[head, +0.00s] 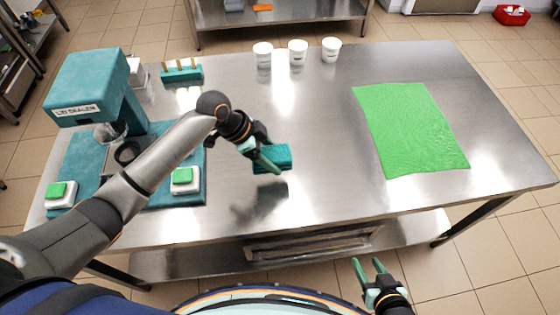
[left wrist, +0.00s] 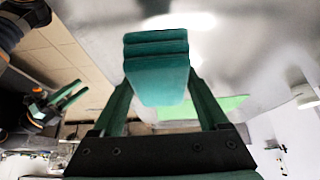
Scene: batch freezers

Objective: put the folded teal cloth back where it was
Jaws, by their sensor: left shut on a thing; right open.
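The folded teal cloth (head: 277,158) is held above the steel table, a little left of its middle. My left gripper (head: 268,160) is shut on it, and a dark reflection shows on the table below. In the left wrist view the layered teal cloth (left wrist: 156,68) sits between the two green fingers of my left gripper (left wrist: 160,95). My right gripper (head: 370,268) is open and empty in front of the table's front edge. It also shows at the left of the left wrist view (left wrist: 62,98).
A teal lid sealer machine (head: 90,85) with two green buttons stands at the table's left. A teal rack (head: 182,75) and three white cups (head: 298,53) stand along the back. A flat green cloth (head: 410,130) lies at the right. The steel table (head: 320,140) is bare between.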

